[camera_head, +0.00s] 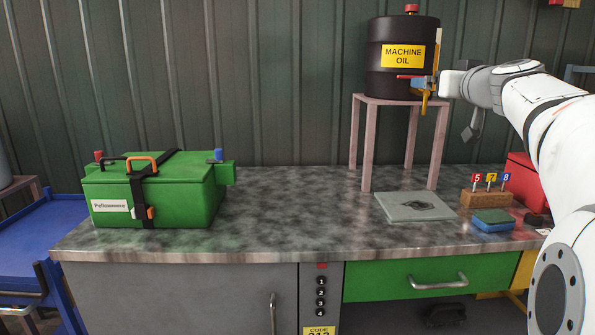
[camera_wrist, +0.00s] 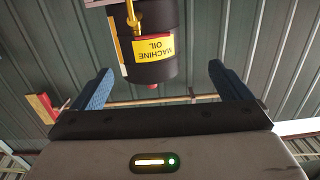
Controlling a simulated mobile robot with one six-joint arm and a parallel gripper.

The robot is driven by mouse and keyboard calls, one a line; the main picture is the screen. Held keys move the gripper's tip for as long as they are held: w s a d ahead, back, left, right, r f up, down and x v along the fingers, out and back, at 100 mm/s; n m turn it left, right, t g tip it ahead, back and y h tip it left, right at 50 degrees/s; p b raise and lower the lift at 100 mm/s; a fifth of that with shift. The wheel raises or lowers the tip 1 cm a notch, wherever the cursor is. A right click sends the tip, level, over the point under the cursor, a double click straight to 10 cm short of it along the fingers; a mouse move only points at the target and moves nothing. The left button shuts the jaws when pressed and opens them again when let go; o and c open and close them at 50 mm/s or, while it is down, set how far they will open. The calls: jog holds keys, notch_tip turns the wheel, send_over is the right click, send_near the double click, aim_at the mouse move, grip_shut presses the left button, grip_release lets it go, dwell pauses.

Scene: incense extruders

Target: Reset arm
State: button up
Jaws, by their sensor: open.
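My gripper (camera_wrist: 160,69) shows in the wrist view with its two blue fingers spread wide apart and nothing between them. Beyond the fingers, a black machine oil drum (camera_wrist: 152,45) appears upside down, apart from the gripper. In the head view, my white arm comes in from the right, with its far end raised beside the drum (camera_head: 402,75).
The worktop (camera_head: 290,215) holds a closed green box (camera_head: 185,205) at left. At right are a grey plate (camera_head: 415,207), a blue-green sponge-like block (camera_head: 492,221), a wooden block (camera_head: 487,199) with numbered tags, and a red box (camera_head: 524,178). The middle is clear. The green drawer (camera_head: 390,283) looks shut.

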jog(key=s+a+f+g+y+p, duration=0.2)
jog(key=s+a+f+g+p, duration=0.7)
jog(key=s+a+f+p, duration=0.5)
jog(key=s+a+f+g+h+p, duration=0.1)
jog(key=s+f+g+p, duration=0.2)
jog(key=s, duration=0.6)
jog(key=s+f+g+h+p, duration=0.2)
jog(key=s+f+p, duration=0.1)
jog(key=s, duration=0.6)
jog(key=shift+a+f+g, duration=0.35)
jog(key=shift+f+g, duration=0.05)
jog(key=shift+f, duration=0.05)
